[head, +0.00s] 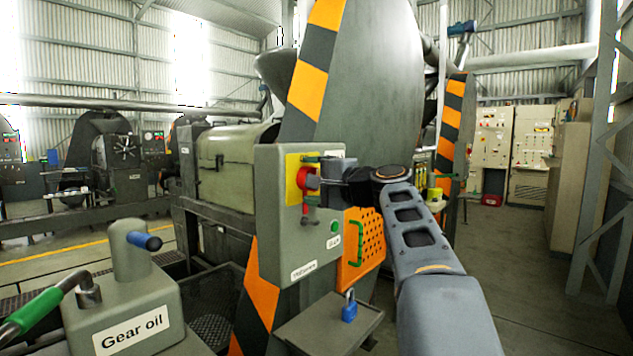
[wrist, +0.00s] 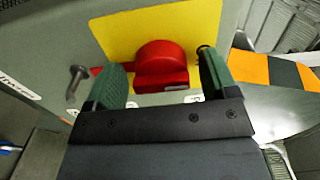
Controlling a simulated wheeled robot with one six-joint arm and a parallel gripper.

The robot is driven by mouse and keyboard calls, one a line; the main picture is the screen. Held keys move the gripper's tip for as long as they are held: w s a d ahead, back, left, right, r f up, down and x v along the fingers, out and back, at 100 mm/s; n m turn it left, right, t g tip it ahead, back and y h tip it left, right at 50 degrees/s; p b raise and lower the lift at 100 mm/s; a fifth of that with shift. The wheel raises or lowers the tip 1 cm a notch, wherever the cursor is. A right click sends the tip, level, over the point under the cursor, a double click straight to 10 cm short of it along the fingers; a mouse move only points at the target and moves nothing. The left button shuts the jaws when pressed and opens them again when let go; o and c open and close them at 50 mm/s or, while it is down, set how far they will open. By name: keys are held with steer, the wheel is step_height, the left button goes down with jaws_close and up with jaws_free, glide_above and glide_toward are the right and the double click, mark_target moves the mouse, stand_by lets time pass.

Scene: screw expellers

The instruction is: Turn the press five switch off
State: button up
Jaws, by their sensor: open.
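The switch is a red rotary knob (head: 308,180) on a yellow plate (head: 294,165), set on a grey control box (head: 270,215). In the wrist view the red knob (wrist: 160,66) sits in front of the yellow plate (wrist: 180,28). My gripper (wrist: 165,75) is open, with one green finger on each side of the knob. I cannot tell whether the fingers touch it. In the head view my gripper (head: 312,181) reaches the box from the right and partly covers the knob. A label on the box is too small to read surely.
A green button (head: 334,227) and a small lever lie below the switch. An orange perforated guard (head: 362,248) is beside the box. A blue padlock (head: 349,306) stands on a grey shelf (head: 330,325) below. A gear oil tank (head: 125,310) is at the front left. Open floor lies to the right.

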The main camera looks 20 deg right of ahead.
steer(key=b+v, duration=0.1)
steer(key=v, duration=1.2)
steer(key=shift+s+d, duration=0.2)
steer(key=shift+s, duration=0.2)
steer(key=w+d+f+m+g+h, duration=0.1)
steer(key=d+f+g+h, duration=0.25)
steer(key=f, duration=0.75)
steer(key=a+f+n+g+h+p, duration=0.2)
steer(key=a+f+n+g+p, duration=0.15)
steer(key=f, duration=0.65)
steer(key=s+a+f+n+g+h+p, duration=0.1)
steer(key=s+a+f+n+g+p, duration=0.2)
steer(key=s+a+n+p, duration=0.2)
steer(key=s+a+f+n+g+h+p, duration=0.1)
steer(key=s+a+f+n+p, duration=0.3)
steer(key=a, duration=0.7)
steer(key=shift+s+a+n+g+p, duration=0.15)
steer(key=shift+s+n+g+p, duration=0.5)
steer(key=shift+n+g, duration=0.25)
